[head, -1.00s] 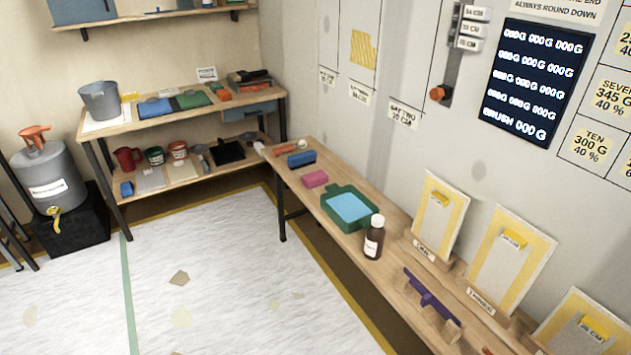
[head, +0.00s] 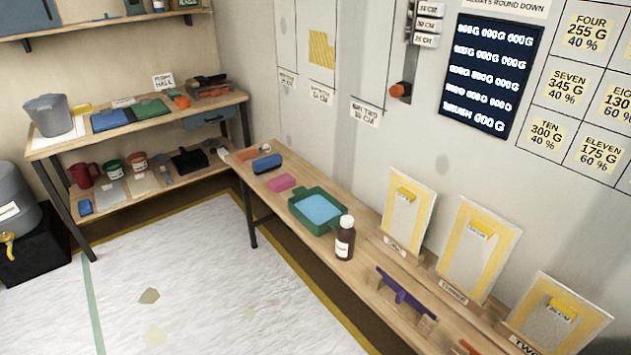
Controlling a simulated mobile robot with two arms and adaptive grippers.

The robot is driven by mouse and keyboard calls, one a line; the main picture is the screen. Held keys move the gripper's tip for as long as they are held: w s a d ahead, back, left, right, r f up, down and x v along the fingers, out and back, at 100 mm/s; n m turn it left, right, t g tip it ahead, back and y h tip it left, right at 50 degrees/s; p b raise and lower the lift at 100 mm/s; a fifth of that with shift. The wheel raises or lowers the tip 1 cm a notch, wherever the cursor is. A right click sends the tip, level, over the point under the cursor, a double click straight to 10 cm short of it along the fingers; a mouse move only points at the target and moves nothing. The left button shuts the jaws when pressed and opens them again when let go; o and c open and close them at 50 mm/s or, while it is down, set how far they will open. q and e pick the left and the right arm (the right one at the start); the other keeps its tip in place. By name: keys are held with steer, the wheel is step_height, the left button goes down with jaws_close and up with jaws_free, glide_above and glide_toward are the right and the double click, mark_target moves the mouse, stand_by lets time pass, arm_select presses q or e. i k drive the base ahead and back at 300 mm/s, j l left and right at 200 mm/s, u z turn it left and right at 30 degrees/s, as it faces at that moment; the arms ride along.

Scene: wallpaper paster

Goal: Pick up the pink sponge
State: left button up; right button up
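The pink sponge (head: 281,183) lies flat on the long wooden bench (head: 372,283) against the right wall. It sits between a blue block (head: 267,163) and a green tray with a light blue inside (head: 318,210), apart from both. Nothing covers it. Neither of my grippers shows in the head view.
A dark bottle (head: 345,240) stands beside the tray. A purple tool (head: 405,290) and several yellow-bordered boards (head: 408,212) are further along the bench. A two-level shelf (head: 140,121) stands at the back left. The white-covered floor (head: 200,290) before the bench is mostly clear.

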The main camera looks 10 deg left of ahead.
mark_target(278, 184)
steer(key=i+j+z, duration=0.2)
steer(key=j, duration=0.15)
steer(key=i+j+z, duration=0.2)
steer(key=j, duration=0.15)
steer(key=i+j+z, duration=0.2)
steer(key=j, duration=0.2)
steer(key=j+z, duration=0.2)
steer(key=j, duration=0.2)
steer(key=i, duration=0.05)
